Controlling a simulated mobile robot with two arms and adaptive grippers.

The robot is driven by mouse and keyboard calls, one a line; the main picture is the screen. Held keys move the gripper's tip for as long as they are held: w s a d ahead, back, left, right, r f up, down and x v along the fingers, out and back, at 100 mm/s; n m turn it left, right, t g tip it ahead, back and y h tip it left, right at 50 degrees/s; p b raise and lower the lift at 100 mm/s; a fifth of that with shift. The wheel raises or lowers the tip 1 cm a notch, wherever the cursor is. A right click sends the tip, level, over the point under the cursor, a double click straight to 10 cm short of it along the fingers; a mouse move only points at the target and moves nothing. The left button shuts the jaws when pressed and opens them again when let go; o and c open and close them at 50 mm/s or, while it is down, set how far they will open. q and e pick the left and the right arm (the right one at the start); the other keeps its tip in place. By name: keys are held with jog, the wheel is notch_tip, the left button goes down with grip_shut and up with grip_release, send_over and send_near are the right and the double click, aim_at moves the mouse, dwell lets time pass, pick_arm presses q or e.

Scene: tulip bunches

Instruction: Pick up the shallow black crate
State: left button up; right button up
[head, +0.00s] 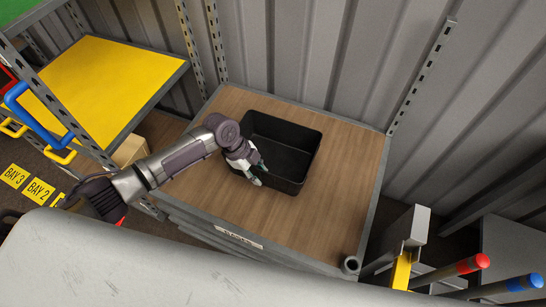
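The shallow black crate (293,133) sits on a wooden cabinet top (336,205) in the middle of the head view. It looks empty inside. My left gripper (258,176) reaches in from the left and is at the crate's near left side, over or against the rim there. My gripper hides part of that wall. I cannot tell whether the fingers are closed on the rim or only beside it. My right gripper is not in view.
A shelf rack with a yellow shelf (110,75) stands at the left. A corrugated grey wall (320,50) rises behind the cabinet. Posts with red (473,263) and blue (525,283) tops stand at the lower right. The wooden top is clear around the crate.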

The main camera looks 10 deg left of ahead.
pick_arm(q)
grip_shut()
jog(key=shift+r, duration=0.1)
dwell(0.3)
